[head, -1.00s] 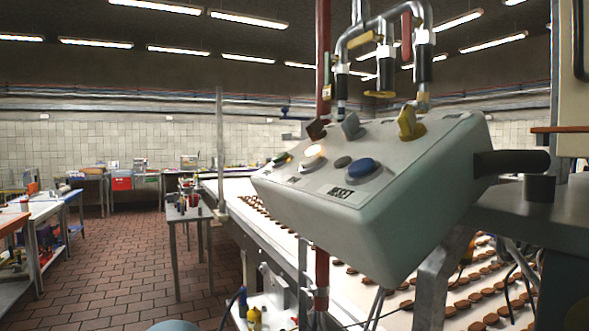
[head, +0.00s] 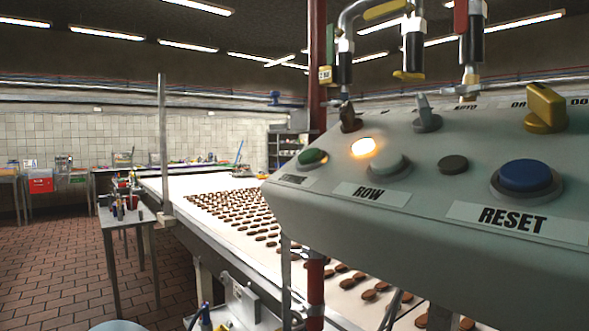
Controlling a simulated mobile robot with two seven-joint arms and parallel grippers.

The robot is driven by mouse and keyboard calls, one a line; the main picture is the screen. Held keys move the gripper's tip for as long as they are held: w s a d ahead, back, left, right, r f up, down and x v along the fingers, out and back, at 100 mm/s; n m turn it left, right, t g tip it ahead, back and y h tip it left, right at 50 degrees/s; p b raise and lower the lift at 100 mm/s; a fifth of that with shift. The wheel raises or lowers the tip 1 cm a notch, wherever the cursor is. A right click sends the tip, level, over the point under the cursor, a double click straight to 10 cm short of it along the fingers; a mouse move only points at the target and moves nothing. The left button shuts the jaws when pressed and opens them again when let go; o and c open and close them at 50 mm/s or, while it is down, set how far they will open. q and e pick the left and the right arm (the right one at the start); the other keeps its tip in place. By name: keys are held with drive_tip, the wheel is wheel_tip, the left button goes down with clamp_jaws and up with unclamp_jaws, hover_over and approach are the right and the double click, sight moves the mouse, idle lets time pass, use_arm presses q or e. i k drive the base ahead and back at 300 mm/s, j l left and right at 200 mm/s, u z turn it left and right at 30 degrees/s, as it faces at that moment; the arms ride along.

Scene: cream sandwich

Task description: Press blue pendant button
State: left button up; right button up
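The control pendant (head: 400,237) is a pale grey-green box with a sloped panel, large and close on the right of the head view. Its blue button (head: 526,176) is round in a grey collar, above a label reading RESET. To its left are a small dark button (head: 453,165), a pale button (head: 388,166) above the label ROW, a lit amber lamp (head: 363,147) and a green button (head: 312,158). Black, grey and yellow selector knobs stand along the upper row, the yellow one (head: 545,108) behind the blue button. Neither gripper is in view.
A conveyor (head: 183,186) with rows of brown biscuits runs behind and below the pendant. A red post (head: 316,290) and overhead pipes stand close by. A small metal table (head: 124,216) holds bottles at left. The tiled floor (head: 50,250) at left is clear.

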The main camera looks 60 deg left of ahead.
sight(520, 175)
drive_tip(key=k+j, duration=0.15)
drive_tip(key=j, duration=0.2)
drive_tip(key=k+j, duration=0.1)
drive_tip(key=j, duration=0.3)
drive_tip(key=k+j, duration=0.15)
drive_tip(key=j, duration=0.2)
drive_tip(key=k+j, duration=0.1)
drive_tip(key=j, duration=0.25)
drive_tip(key=k+j, duration=0.15)
drive_tip(key=j, duration=0.2)
drive_tip(key=k+j, duration=0.1)
drive_tip(key=j, duration=0.3)
